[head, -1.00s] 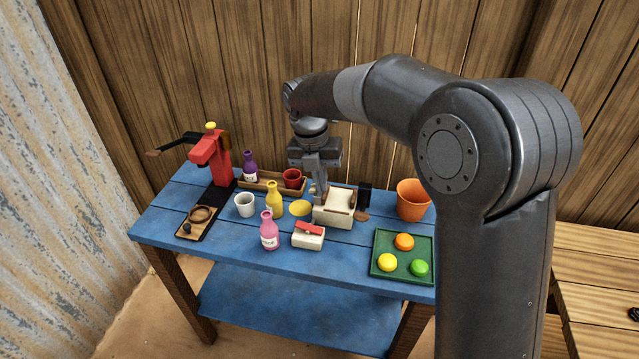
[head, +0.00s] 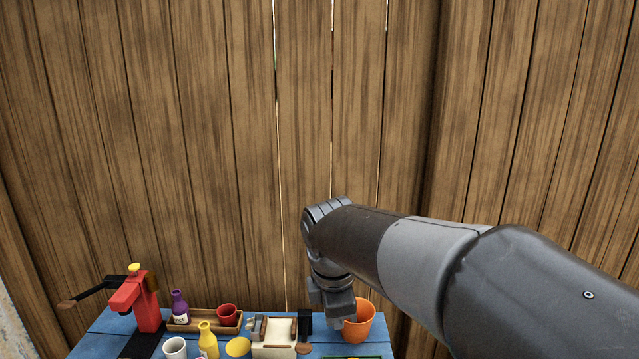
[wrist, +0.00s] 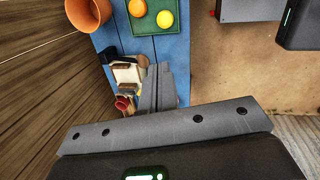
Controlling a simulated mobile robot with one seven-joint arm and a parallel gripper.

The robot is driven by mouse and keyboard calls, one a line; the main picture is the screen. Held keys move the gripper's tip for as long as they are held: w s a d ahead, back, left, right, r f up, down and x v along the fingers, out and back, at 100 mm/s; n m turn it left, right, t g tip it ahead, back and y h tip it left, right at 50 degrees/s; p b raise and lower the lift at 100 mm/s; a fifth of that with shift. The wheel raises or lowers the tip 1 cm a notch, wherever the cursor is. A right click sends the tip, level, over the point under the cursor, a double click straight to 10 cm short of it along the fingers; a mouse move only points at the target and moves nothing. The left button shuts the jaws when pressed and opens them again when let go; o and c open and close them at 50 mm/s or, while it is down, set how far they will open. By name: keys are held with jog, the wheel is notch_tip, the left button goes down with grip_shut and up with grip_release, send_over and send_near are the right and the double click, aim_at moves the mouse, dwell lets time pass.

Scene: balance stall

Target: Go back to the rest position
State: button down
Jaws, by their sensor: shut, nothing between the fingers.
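My gripper (wrist: 160,78) is shut with nothing in it; its two fingers lie together in the wrist view. In the head view my gripper (head: 335,305) hangs above the back of the blue table (head: 100,329), close to the orange bucket (head: 360,320) and partly in front of it. It looks apart from the things on the table. The rest position is not marked in any view.
A cream box device (head: 273,350), wooden tray (head: 190,325) with purple bottle (head: 180,306) and red cup (head: 228,315), yellow bottle (head: 208,340), white cup (head: 175,349) and red press (head: 135,292) stand left. The green tray (wrist: 143,22) holds colored balls. A plank wall (head: 300,130) rises behind.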

jog(key=s+d+m+t, duration=0.1)
jog(key=s+d+m, duration=0.5)
jog(key=m, duration=0.3)
jog(key=s+d+f+m+t, duration=0.1)
jog(key=s+d+m+t, duration=0.1)
jog(key=s+d+m, duration=0.4)
jog(key=s+m, duration=0.3)
jog(key=m, duration=0.1)
jog(key=shift+y, duration=0.4)
